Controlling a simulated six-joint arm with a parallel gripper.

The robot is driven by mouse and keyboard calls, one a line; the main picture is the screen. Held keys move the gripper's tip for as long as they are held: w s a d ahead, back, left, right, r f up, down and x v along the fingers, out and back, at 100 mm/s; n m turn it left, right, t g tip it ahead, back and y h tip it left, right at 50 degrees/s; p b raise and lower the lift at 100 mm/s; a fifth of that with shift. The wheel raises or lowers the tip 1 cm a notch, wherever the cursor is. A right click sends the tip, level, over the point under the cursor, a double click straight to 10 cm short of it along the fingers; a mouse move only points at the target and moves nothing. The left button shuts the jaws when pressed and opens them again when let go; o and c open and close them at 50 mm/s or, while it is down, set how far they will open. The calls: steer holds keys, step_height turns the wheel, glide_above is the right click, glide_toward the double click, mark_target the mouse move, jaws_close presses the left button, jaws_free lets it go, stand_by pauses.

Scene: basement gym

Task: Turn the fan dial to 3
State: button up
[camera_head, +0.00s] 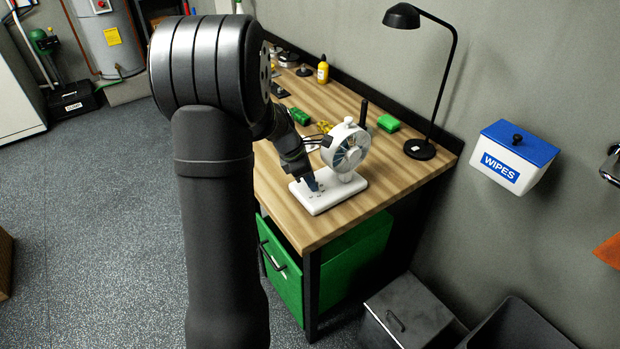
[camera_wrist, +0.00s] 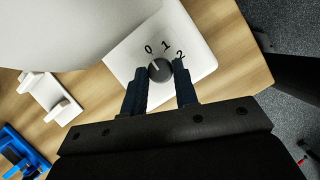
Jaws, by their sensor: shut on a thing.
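The white desk fan (camera_head: 345,148) stands on its white base (camera_head: 345,194) near the front edge of the wooden bench. In the wrist view the dark round dial (camera_wrist: 160,69) sits on the white base, with the numbers 0, 1 and 2 printed around it. A light mark on the dial appears to point near the 0. A 3 is not visible. My gripper (camera_wrist: 161,72) is shut on the dial, one dark finger on each side. In the head view my gripper (camera_head: 309,183) points down at the base's left part and hides the dial.
A white holder (camera_wrist: 48,97) and a blue item (camera_wrist: 20,150) lie left in the wrist view. The fan head stands close beside my gripper.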

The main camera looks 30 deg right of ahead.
steer(key=m, duration=0.2)
steer(key=m+g+y, duration=0.1)
steer(key=m, duration=0.1)
steer(key=shift+w+d+m, duration=0.15)
steer(key=shift+w+m, duration=0.05)
steer(key=shift+m, duration=0.2)
steer(key=shift+d+m+g+y, duration=0.1)
steer(key=shift+m+g+y, duration=0.3)
steer(key=shift+m, duration=0.7)
steer(key=shift+m+g+y, duration=0.3)
steer(key=shift+m+y, duration=0.1)
steer(key=shift+m, duration=0.7)
steer(key=shift+w, duration=0.1)
steer(key=o, duration=1)
steer(key=v, duration=1.7)
steer(key=shift+r, duration=0.2)
